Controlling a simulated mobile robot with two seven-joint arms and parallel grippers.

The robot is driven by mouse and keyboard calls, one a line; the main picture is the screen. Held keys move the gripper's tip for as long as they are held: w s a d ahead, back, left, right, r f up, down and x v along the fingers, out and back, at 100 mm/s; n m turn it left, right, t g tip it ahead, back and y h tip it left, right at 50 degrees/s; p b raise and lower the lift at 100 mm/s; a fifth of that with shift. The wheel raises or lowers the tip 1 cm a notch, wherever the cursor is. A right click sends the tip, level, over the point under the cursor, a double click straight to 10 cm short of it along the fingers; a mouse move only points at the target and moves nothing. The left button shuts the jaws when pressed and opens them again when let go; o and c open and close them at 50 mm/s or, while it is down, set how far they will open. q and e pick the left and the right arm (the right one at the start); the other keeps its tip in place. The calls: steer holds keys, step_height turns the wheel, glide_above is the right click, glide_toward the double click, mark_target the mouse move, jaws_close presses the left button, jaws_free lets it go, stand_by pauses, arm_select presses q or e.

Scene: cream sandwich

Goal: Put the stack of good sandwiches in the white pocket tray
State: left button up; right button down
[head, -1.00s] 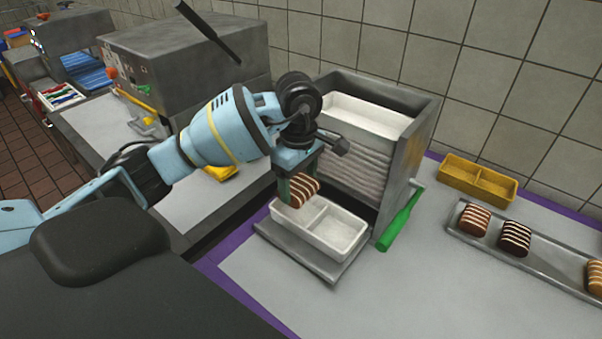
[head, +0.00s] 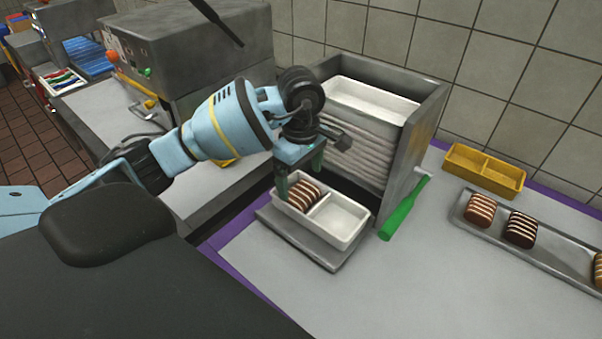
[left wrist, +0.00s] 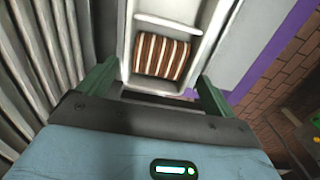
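The stack of brown sandwiches with pale stripes (head: 303,195) lies in the left pocket of the white pocket tray (head: 338,222). It also shows in the left wrist view (left wrist: 162,57), inside a white pocket. The tray sits on the grey ledge at the foot of a dispenser; its right pocket is empty. My left gripper (head: 300,172) is open just above the left pocket. Its green fingers stand apart on either side of the stack, and in the left wrist view (left wrist: 156,85) there is clear space between fingers and stack. My right gripper is not in view.
The grey dispenser (head: 430,125) with more stacked white trays stands right behind. A green handle (head: 403,208) is on its right side. A yellow two-pocket tray (head: 484,171) and a metal tray (head: 545,250) with striped sandwiches lie at right. The front counter is clear.

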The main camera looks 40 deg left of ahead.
arm_select(q)
step_height(320, 180, up, 8)
stand_by(0.7)
steer(key=shift+f, duration=0.1)
stand_by(0.7)
